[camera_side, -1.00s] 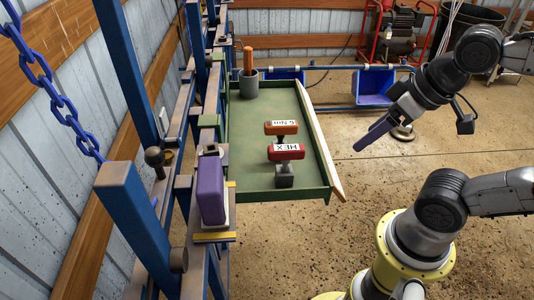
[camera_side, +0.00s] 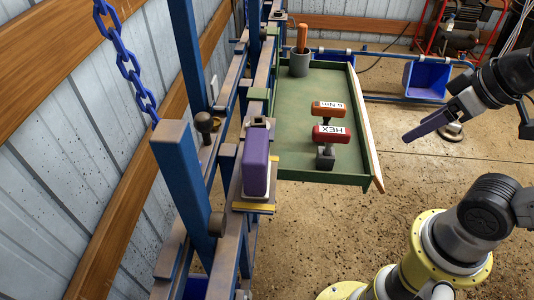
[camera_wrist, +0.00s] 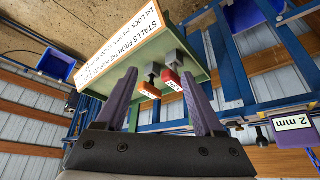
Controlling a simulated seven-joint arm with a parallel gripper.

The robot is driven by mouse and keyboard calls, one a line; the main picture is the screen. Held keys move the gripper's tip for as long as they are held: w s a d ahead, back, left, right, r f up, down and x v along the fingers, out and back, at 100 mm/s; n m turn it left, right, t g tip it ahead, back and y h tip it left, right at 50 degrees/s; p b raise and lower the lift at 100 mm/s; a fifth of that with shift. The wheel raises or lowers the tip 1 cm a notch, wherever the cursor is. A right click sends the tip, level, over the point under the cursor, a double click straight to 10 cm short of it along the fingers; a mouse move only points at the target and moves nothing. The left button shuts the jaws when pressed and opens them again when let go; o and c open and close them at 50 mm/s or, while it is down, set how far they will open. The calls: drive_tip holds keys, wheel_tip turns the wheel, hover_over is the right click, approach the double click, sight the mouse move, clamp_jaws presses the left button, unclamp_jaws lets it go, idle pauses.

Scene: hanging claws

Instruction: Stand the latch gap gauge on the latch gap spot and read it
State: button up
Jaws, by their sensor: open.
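A purple block (camera_side: 257,160) stands upright on a yellow-edged ledge (camera_side: 254,207) of the blue frame, left of the tray. In the wrist view a purple block (camera_wrist: 293,122) with a "2 mm" label shows at the right edge; it looks like the gauge. The latch gap spot cannot be made out for certain. My gripper (camera_side: 408,138) is right of the tray, in the air, well apart from the purple block. In the wrist view my gripper (camera_wrist: 160,74) has its two purple fingers wide apart with nothing held between them.
A green tray (camera_side: 308,84) holds a red HEX-handled tool (camera_side: 330,134), an orange-handled tool (camera_side: 329,108) and a grey cup (camera_side: 299,65) with an orange handle. A blue chain (camera_side: 128,65) hangs at left. Blue bins stand behind. Open floor lies right of the tray.

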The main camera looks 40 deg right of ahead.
idle(0.7)
drive_tip(key=o, duration=0.3)
drive_tip(key=shift+w, duration=0.1)
drive_tip(key=shift+o, duration=0.9)
drive_tip(key=w+r+t, duration=0.2)
drive_tip(key=shift+w+a, duration=0.35)
drive_tip(key=s+a+r+n+t+y, duration=0.1)
drive_tip(key=s+a+r+n+y, duration=0.2)
drive_tip(key=a+n+y, duration=0.3)
drive_tip(key=s+a+r+n+t+y, duration=0.1)
drive_tip(key=s+a+r+n+y, duration=0.2)
drive_tip(key=a, duration=0.5)
drive_tip(key=x, duration=1)
drive_tip(key=shift+r+y, duration=0.2)
drive_tip(key=shift+y, duration=0.2)
drive_tip(key=shift+s, duration=0.15)
